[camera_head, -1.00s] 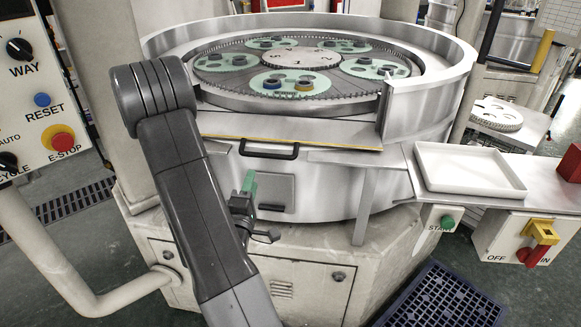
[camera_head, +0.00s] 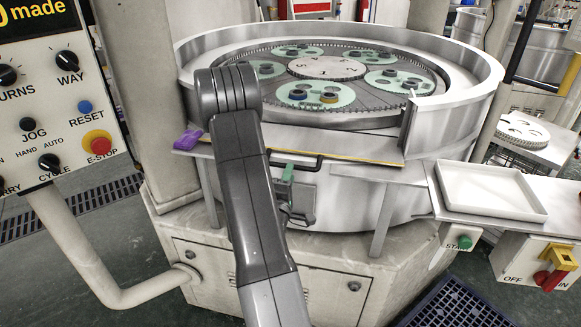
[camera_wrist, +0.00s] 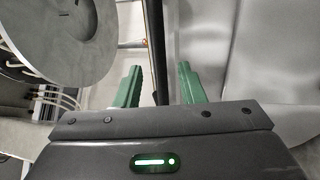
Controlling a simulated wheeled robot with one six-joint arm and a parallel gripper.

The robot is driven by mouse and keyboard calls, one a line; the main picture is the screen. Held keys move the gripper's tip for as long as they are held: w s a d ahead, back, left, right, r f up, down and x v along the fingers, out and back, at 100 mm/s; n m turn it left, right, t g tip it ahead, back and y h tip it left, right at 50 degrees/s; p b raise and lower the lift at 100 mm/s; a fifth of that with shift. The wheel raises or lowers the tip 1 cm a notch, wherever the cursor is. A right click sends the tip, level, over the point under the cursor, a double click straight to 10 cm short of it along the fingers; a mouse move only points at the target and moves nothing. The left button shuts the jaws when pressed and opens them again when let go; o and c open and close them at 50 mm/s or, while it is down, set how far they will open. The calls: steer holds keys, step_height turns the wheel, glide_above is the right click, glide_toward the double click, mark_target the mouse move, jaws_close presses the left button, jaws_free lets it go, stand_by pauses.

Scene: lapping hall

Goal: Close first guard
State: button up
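The lapping machine's front guard (camera_head: 345,149) is a flat metal panel with a yellow-striped front edge. It lies folded out level at the front gap in the round metal wall. A black bar handle (camera_head: 312,166) sits along its front edge, partly hidden by my arm. My gripper (camera_head: 286,172) is just below and in front of the handle, its green fingers close to it. In the wrist view my gripper (camera_wrist: 158,85) has its two green fingers apart. A dark bar (camera_wrist: 153,45) runs lengthwise between them in the picture; I cannot tell whether it touches either finger.
Carriers with rings (camera_head: 315,95) lie on the machine's plate behind the guard. A purple cloth (camera_head: 187,140) lies at the guard's left. A control panel (camera_head: 55,90) stands at left. A shelf with a white tray (camera_head: 490,207) is at right, above a green start button (camera_head: 465,242).

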steer(key=shift+x, duration=1.05)
jaws_close()
steer(key=shift+r, duration=0.1)
